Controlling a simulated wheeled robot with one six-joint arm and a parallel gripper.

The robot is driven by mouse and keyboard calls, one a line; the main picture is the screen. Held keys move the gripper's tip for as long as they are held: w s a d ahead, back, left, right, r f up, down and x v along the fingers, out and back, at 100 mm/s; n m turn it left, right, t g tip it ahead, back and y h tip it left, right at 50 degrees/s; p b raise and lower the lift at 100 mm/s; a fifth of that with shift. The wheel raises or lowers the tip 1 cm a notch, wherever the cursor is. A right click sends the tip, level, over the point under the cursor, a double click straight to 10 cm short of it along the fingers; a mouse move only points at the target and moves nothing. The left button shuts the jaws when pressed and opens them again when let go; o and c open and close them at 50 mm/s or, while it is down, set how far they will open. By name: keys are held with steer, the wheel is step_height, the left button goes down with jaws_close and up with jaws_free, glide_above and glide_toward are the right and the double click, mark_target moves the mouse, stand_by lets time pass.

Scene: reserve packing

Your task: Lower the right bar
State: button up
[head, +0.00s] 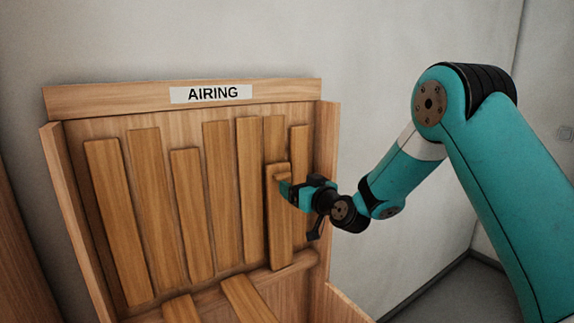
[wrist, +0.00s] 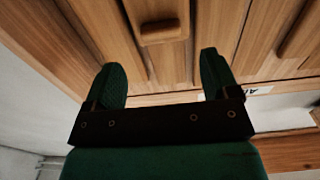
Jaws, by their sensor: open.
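A wooden rack labelled AIRING (head: 45,105) holds several upright wooden bars. The bar by my gripper, toward the right side of the rack (head: 281,235), stands upright in front of a taller slat, with a small ledge at its top. In the wrist view a short rounded wooden block (wrist: 160,32) stands out from a board ahead of my fingertips. My gripper (head: 285,190) is open beside the upper part of this bar. In the wrist view its two fingers (wrist: 162,62) are spread with nothing between them. Whether a fingertip touches the bar, I cannot tell.
Another narrow upright slat (head: 299,150) stands just right of that bar, near the rack's right side wall (head: 326,150). A ledge crosses below the bars, and two boards (head: 246,300) show beneath it. Plain wall and open room lie to the right.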

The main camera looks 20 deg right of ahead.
mark_target(284, 177)
steer(key=p+x, duration=0.2)
steer(key=x, duration=0.4)
steer(key=shift+w, duration=0.15)
steer(key=shift+c, duration=0.5)
